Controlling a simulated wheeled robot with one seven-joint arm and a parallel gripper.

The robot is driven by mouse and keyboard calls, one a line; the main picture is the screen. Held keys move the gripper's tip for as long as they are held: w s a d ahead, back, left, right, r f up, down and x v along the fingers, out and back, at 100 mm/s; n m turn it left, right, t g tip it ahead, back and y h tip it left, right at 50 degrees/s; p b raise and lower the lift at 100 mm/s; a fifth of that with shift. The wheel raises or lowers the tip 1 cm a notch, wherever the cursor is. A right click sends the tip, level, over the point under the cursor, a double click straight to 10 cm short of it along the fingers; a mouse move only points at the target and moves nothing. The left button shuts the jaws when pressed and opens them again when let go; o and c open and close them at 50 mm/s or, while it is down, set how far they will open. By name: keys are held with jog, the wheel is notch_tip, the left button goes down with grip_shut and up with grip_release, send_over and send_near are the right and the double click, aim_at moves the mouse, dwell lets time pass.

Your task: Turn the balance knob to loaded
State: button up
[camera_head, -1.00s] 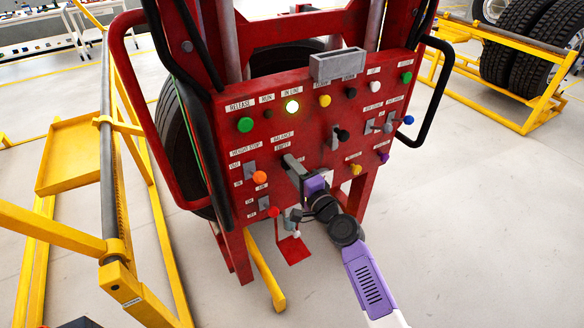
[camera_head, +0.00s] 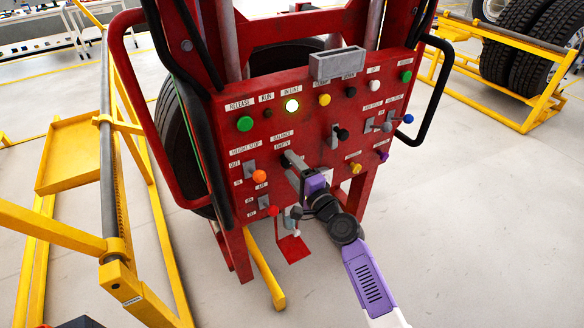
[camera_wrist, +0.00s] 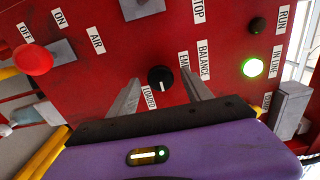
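The balance knob (camera_wrist: 161,79) is a round black knob with a white mark, on the red control panel (camera_wrist: 105,75). The mark lies on the knob's lower half in the wrist view. The BALANCE label (camera_wrist: 203,60) and EMPTY label (camera_wrist: 185,68) are to its right, and the LOADED label (camera_wrist: 149,98) is below left, partly hidden. My gripper (camera_wrist: 160,80) is open, with one finger on each side of the knob and a visible gap to each. I cannot tell how deep the fingertips reach. In the head view my gripper (camera_head: 296,166) covers the knob.
A yellow frame (camera_head: 125,280) stands left.

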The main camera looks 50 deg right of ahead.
jog(key=shift+s, duration=0.1)
jog(key=v, duration=0.7)
jog(key=shift+s+b, duration=0.3)
jog(key=shift+b, duration=0.15)
jog(key=shift+a, duration=0.1)
